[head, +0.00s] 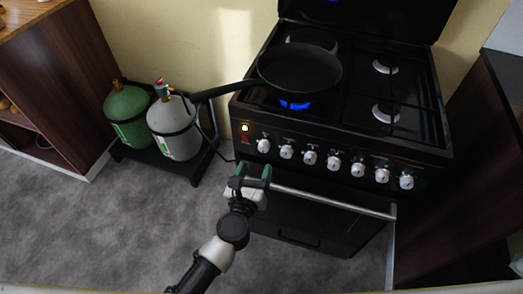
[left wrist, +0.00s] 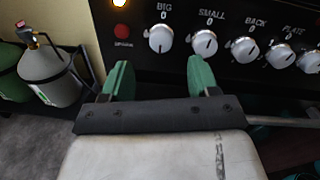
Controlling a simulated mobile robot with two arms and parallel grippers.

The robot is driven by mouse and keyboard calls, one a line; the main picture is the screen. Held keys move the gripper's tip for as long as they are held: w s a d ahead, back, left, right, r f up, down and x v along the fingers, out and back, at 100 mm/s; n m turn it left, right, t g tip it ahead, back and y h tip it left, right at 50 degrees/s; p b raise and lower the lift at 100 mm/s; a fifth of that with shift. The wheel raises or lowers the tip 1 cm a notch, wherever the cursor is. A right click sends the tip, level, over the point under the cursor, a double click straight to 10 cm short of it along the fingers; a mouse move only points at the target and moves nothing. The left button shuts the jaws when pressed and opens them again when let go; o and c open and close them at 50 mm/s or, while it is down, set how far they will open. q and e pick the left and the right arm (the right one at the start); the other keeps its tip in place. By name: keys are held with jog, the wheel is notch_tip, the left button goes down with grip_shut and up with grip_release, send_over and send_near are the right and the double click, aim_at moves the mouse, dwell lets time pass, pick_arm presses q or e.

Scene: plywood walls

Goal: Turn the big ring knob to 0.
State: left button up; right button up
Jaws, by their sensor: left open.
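The big ring knob (left wrist: 160,40) is the white knob under the label BIG and a 0, at the left end of the row. A faint dark mark on it seems to point down, away from the 0. In the head view this knob (head: 263,145) is leftmost on the black stove (head: 345,130). My left gripper (head: 253,172) is open and empty, below and in front of the knob. In the left wrist view its two green fingers (left wrist: 160,80) stand apart below the knob, not touching it. My right gripper does not show.
A black pan (head: 299,68) sits over a blue flame (head: 295,105). Other knobs (head: 310,157) line the panel to the right. The oven handle (head: 335,202) runs below. Green (head: 127,117) and grey (head: 172,125) gas bottles stand at left.

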aim_at(263, 150)
pick_arm(q)
jog(key=x, duration=0.6)
jog(key=shift+w+d+f, duration=0.1)
jog(key=shift+w+d, duration=0.15)
jog(key=shift+w, duration=0.1)
jog(key=c, duration=0.9)
